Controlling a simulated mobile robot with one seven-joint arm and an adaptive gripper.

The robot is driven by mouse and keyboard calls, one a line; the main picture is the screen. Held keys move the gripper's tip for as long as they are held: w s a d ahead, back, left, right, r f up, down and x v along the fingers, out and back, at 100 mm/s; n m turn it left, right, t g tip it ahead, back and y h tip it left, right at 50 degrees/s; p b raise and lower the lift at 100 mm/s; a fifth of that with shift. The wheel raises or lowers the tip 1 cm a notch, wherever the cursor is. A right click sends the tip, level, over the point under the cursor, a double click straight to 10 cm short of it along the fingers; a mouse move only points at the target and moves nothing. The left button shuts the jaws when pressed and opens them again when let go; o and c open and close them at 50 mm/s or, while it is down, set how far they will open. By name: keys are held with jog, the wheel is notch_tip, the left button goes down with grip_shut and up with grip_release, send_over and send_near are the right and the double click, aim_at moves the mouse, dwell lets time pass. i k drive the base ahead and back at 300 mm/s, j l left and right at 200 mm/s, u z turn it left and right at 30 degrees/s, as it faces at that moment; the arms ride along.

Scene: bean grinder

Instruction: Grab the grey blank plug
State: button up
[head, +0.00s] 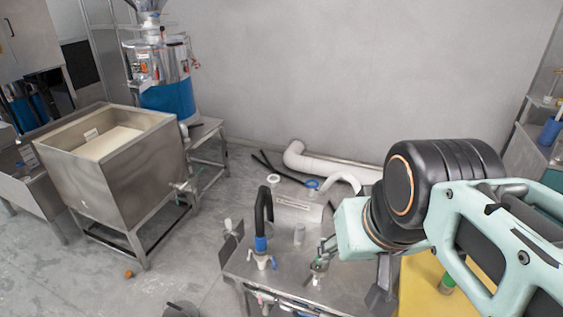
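A small grey upright cylinder (299,234), which looks like the grey blank plug, stands on the steel table (243,266). My gripper (322,258) reaches down over the table from the right, a little to the right of and nearer than this cylinder, apparently apart from it. Its fingertips are small and overlap a metal and white fitting (317,281) in the picture. I cannot tell whether they touch the fitting or whether they are open or shut.
A black hose with a blue collar (261,243) rises left of the cylinder. White pipes (310,163) lie behind the table. A yellow surface (425,285) is at right. A large steel bin (110,170) stands at left, with open floor between.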

aim_at(299, 237)
jog(key=l+u, duration=0.15)
jog(key=l, duration=0.2)
jog(key=k, duration=0.7)
jog(key=i+j, duration=0.25)
jog(key=i, duration=0.25)
jog(key=i+j, duration=0.25)
jog(key=i, duration=0.25)
jog(key=i+j+z, duration=0.1)
jog(key=z, duration=0.35)
jog(key=i+j+z, duration=0.2)
jog(key=z, duration=0.25)
jog(key=j+z, duration=0.3)
jog(key=i+j+z, duration=0.1)
jog(key=j+z, duration=0.15)
jog(key=j, duration=0.15)
